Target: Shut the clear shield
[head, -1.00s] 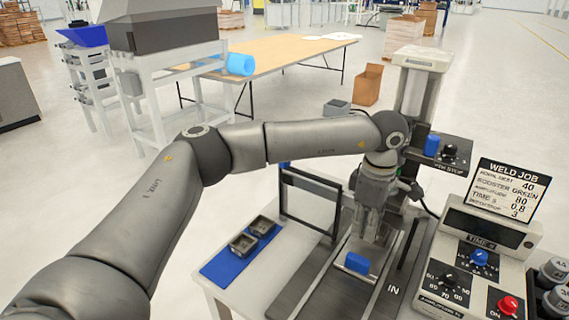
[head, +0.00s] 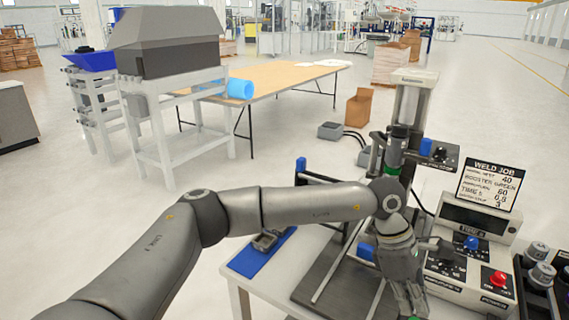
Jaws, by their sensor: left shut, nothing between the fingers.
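The clear shield (head: 318,179) appears as a dark frame with a blue tip at its upper left corner, standing at the left side of the welder. My left forearm hides most of it, and its clear pane is hard to make out. My left gripper (head: 411,309) points down at the right of the welder's base plate, in front of the control box. It is shut and empty, apart from the shield. My right gripper is not in view.
The control box (head: 465,264) with a red button (head: 498,279) stands close to the right of my gripper. A blue mat (head: 252,262) with dark parts lies at the left of the bench. The welder column (head: 412,105) rises behind my wrist.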

